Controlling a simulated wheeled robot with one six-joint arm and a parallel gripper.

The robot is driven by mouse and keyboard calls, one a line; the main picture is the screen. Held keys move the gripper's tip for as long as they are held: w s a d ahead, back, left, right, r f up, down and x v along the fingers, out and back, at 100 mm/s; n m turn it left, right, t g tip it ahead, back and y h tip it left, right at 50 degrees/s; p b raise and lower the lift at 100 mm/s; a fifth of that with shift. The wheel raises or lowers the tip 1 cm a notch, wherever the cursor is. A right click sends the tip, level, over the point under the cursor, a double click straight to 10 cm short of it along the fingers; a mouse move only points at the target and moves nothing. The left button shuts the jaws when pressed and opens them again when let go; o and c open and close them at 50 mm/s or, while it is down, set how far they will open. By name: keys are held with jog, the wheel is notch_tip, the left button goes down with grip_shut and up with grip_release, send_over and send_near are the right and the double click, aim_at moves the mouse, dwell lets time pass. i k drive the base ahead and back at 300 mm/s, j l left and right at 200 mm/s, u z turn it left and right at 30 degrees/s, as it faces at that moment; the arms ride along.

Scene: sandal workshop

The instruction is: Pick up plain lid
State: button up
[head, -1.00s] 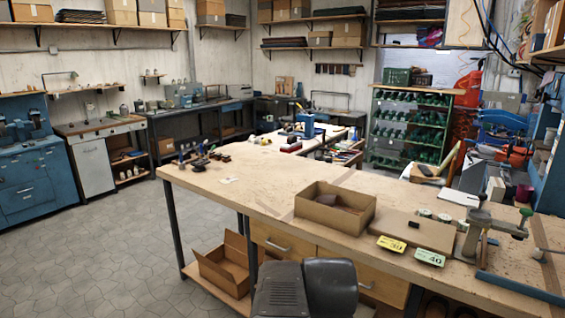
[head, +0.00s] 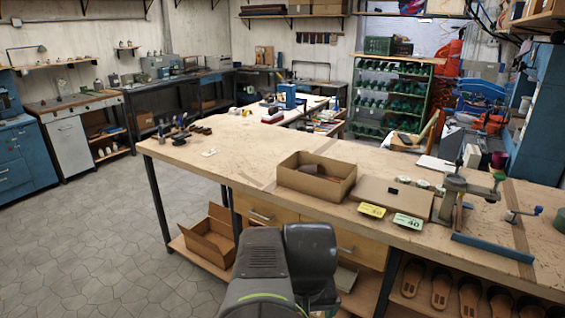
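The flat brown cardboard lid (head: 410,208) lies on the wooden workbench, just right of an open cardboard box (head: 318,187). A small black mark or piece shows near the lid's far edge; I cannot tell which. A yellow card (head: 372,210) and a green card (head: 408,221) marked 40 are at its front edge. My grey and black arm links rise at the bottom centre, in front of the bench. My gripper is not visible, so its opening and contents cannot be seen.
A metal clamp-like tool (head: 456,195) stands right of the lid, with a blue bar (head: 506,250) in front. Small round green-and-white tins sit behind the lid. Sandals (head: 440,287) fill the shelf below. Another open box (head: 209,236) is under the bench. The bench's left part is mostly clear.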

aim_at(416, 202)
jog(key=i+l+z, duration=0.2)
jog(key=i, duration=0.3)
jog(key=i+l+z, duration=0.25)
jog(key=i, duration=0.3)
jog(key=i+l+z, duration=0.2)
jog(key=i, duration=0.35)
